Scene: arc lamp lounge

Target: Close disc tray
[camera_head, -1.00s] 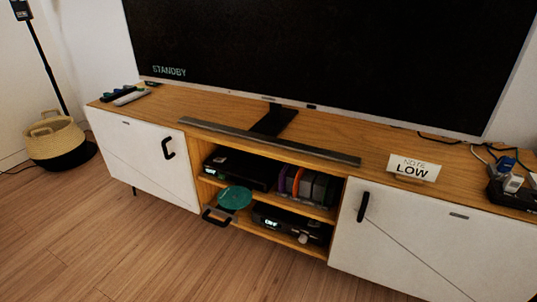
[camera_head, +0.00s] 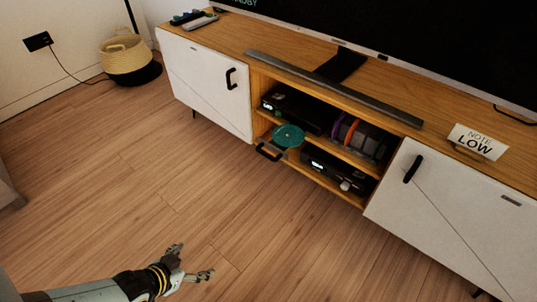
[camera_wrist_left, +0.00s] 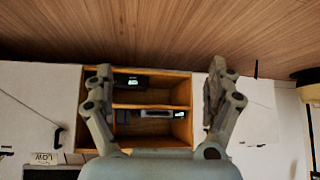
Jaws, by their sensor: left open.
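I cannot make out the tray clearly there. My right gripper is not in view.
White cabinet doors (camera_head: 205,82) flank the shelves. Disc cases (camera_head: 358,138) stand right of the upper player, and another device (camera_head: 335,170) is below. A soundbar (camera_head: 330,88) and a note sign (camera_head: 477,142) are on top. The wood floor (camera_head: 120,180) is clear.

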